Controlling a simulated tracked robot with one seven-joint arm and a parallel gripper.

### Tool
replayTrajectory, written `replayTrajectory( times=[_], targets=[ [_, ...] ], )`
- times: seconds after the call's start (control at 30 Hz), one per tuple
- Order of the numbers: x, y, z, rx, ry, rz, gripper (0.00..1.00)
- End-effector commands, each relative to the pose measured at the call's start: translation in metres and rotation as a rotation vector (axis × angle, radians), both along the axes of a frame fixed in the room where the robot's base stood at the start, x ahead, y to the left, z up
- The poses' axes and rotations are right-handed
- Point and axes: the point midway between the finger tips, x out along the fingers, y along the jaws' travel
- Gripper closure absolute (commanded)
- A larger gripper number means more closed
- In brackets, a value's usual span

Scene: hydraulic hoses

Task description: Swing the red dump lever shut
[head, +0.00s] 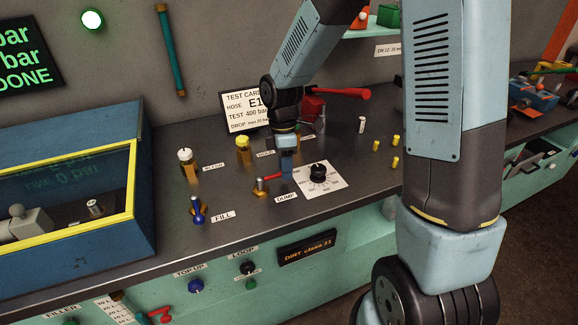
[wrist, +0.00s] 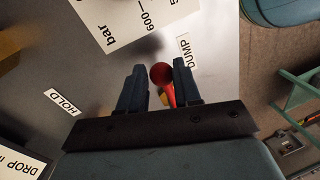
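The red dump lever (head: 270,178) sits on a brass fitting (head: 261,188) by the DUMP label on the bench, its handle pointing right toward my gripper. The fingers hide part of the handle and fitting.
A blue FILL lever (head: 198,210) stands to the left. A black dial (head: 318,172) on a white plate is close on the right. The bench's front edge is near.

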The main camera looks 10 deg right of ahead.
Motion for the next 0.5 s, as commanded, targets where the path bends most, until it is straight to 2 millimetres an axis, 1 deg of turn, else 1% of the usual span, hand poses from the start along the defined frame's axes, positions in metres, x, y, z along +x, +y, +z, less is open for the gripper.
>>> replayTrajectory(
  times=[0.03,0.2,0.27,0.5],
  targets=[
    [0.0013,0.0001,0.0002,0.001,-0.003,0.000,0.79],
    [0.0020,0.0002,0.0003,0.001,-0.005,-0.001,0.96],
    [0.0022,0.0001,0.0004,0.002,-0.006,-0.001,1.00],
    [0.0032,0.0001,0.0005,0.002,-0.008,-0.002,1.00]
  ],
)
